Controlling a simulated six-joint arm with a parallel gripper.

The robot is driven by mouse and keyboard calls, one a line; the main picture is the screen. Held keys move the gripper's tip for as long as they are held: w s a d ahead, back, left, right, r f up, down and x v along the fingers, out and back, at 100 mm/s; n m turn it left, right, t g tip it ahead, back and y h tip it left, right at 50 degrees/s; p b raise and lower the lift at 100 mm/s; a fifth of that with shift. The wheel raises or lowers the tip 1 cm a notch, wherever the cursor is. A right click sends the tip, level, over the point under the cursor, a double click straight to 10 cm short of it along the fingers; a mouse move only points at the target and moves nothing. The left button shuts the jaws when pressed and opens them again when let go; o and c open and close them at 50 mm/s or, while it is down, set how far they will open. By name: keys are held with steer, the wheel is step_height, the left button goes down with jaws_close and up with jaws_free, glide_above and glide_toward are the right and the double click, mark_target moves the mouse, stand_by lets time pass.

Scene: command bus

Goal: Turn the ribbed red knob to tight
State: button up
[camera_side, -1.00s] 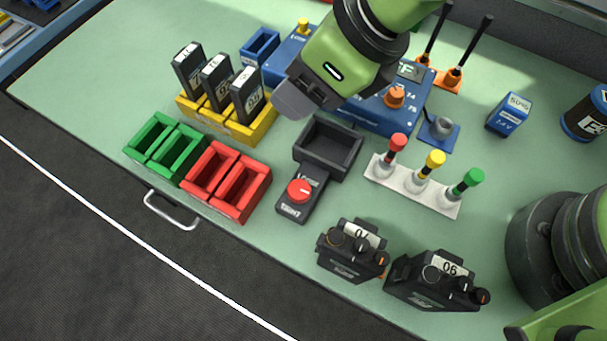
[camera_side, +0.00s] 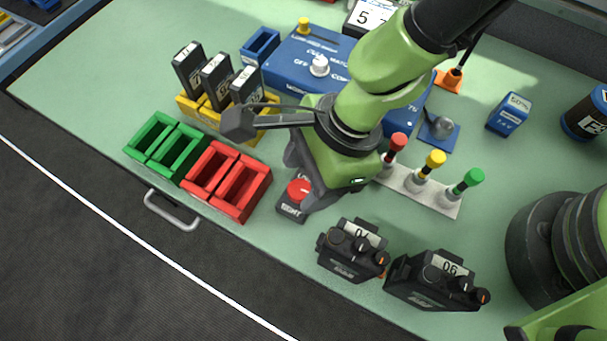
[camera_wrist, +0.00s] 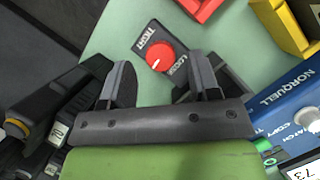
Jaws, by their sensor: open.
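The red knob (camera_side: 299,191) sits on a small dark block marked "LOOSE" and "TIGHT" (camera_side: 291,210), near the table's front edge. In the wrist view the knob appears between and just beyond the fingertips. In the side view my gripper stands over the block, close behind the knob, and its fingertips are partly hidden.
Red bins (camera_side: 228,180) and green bins (camera_side: 166,146) stand left of the knob. Two black radios (camera_side: 352,250) (camera_side: 437,281) stand to the right and front. A white rack (camera_side: 415,189) holds red, yellow and green-topped pieces. A blue console (camera_side: 300,60) lies behind.

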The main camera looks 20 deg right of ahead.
steer(key=shift+x, duration=0.85)
steer(key=c, duration=0.9)
steer(key=shift+a+m+t, duration=0.1)
steer(key=shift+m+t, duration=0.8)
steer(key=shift+m, duration=1.3)
steer(key=shift+r, duration=0.1)
steer(key=o, duration=0.9)
